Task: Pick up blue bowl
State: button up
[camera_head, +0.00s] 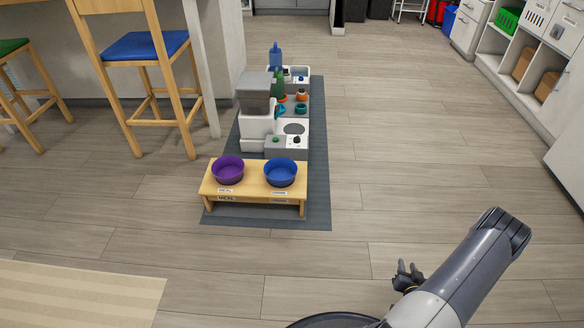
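The blue bowl (281,173) sits upright on the right side of a low wooden stand (246,194). A purple bowl (228,170) sits on the left side of the same stand. My gripper (408,275) is low in the picture, right of and nearer than the stand, well apart from the blue bowl. It is small and partly hidden by my arm, and I cannot tell whether its fingers are open or shut.
The stand is on a dark grey mat (318,180). Behind it are a white feeder (257,115) and several small items. A chair with a blue seat (145,45) is at upper left. White shelves (530,60) line the right. The floor between is clear.

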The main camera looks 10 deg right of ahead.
aim_at(279, 172)
jog(key=i+l+u, duration=0.15)
jog(key=i, duration=0.25)
jog(key=i+l+u, duration=0.15)
jog(key=i, duration=0.25)
jog(key=i+l+u, duration=0.15)
jog(key=i, duration=0.25)
jog(key=u, duration=0.7)
